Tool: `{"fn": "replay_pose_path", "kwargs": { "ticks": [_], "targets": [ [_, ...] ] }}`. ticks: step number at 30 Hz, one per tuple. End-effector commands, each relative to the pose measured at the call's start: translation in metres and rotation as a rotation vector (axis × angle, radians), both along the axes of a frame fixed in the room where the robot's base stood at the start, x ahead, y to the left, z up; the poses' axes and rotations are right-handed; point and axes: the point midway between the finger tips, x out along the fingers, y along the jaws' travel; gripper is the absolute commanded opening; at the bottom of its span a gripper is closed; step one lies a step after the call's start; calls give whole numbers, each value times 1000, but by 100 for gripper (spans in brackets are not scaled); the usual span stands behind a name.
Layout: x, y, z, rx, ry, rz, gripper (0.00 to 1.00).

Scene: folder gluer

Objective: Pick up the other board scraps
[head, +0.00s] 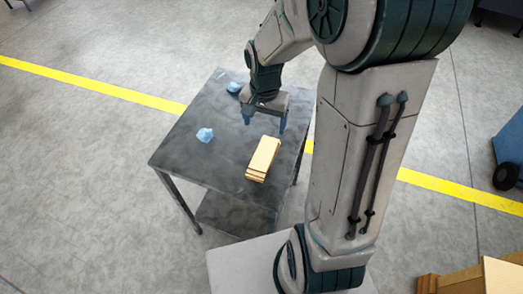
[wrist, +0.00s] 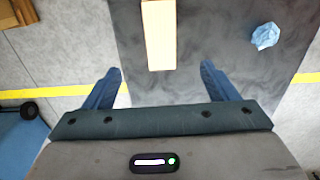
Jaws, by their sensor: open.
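A small stack of tan, flat board pieces (head: 263,157) lies on the dark grey table (head: 185,152). The stack also shows in the wrist view (wrist: 159,36), at top centre, with its near end close to the line between my fingertips. My gripper (head: 264,124) is open and empty, pointing down over the table just beyond the stack in the head view. Both blue fingers show in the wrist view (wrist: 161,70), spread wider than the stack. I cannot tell exactly how high the fingertips are.
A crumpled light-blue piece (head: 205,135) lies on the table left of the stack; it is at upper right in the wrist view (wrist: 265,36). Another blue item (head: 234,88) lies near the table's far edge. A blue wheeled cart (head: 509,150) stands on the floor at right.

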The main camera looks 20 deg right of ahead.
Motion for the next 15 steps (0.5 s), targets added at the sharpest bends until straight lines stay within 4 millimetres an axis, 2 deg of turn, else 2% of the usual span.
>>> {"fn": "replay_pose_path", "kwargs": {
  "ticks": [8, 15],
  "targets": [
    [3, 0, -35, 6, 18, -24, 80],
    [3, 0, -78, 6, 17, -23, 80]
  ]
}}
